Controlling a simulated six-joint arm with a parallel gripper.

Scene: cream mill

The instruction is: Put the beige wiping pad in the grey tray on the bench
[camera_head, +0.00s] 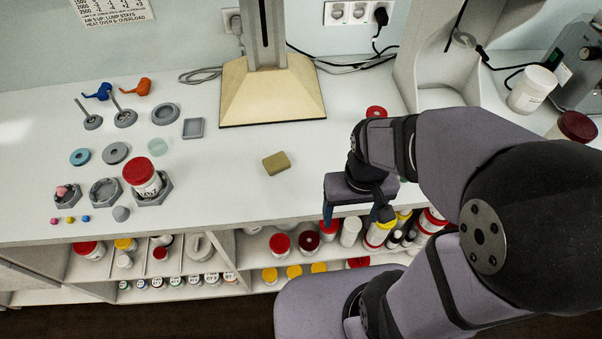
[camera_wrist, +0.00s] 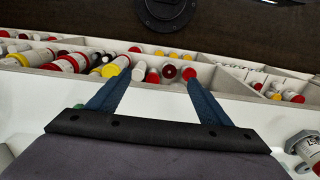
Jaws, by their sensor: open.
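The beige wiping pad (camera_head: 276,163) lies flat on the white bench, near its middle. The small square grey tray (camera_head: 193,128) sits on the bench to the left of the pad and farther back. My gripper (camera_head: 356,221) is to the right of the pad, over the bench's front edge, apart from both. In the wrist view my gripper (camera_wrist: 158,85) has its two blue fingers spread wide with nothing between them. The pad and the tray do not show in the wrist view.
Grey discs, hex holders and a red-lidded jar (camera_head: 142,178) stand on the left of the bench. A column on a beige base (camera_head: 272,92) stands behind the pad. Shelves of jars (camera_wrist: 150,60) lie below the front edge. The bench around the pad is clear.

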